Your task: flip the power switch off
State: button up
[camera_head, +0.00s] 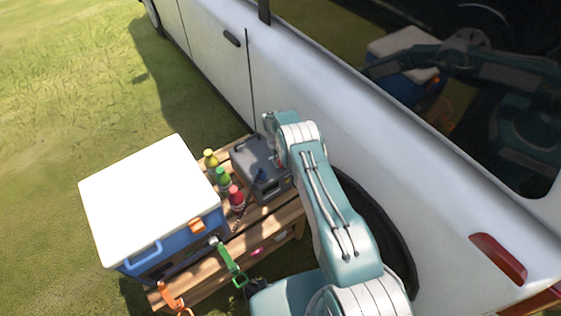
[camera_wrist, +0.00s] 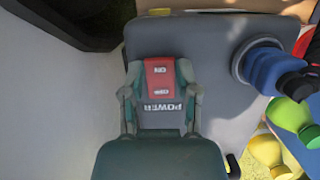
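The power switch (camera_wrist: 160,78) is a red rocker with upside-down ON and OFF marks, above the word POWER on a dark plate. It is set in the top of a grey box (camera_wrist: 225,120), which also shows on the wooden table in the head view (camera_head: 252,158). My gripper (camera_wrist: 160,72) is over the plate, its two fingers apart, one on each side of the red switch. I cannot tell whether they touch it. In the head view my arm hides most of the gripper and the switch.
Colored bottles (camera_head: 222,180) and a blue cooler with a white lid (camera_head: 150,195) share the table (camera_head: 270,222). A white van (camera_head: 350,110) stands close beside the arm.

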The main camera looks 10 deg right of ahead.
jog(key=o, duration=0.3)
jog(key=v, duration=1.2)
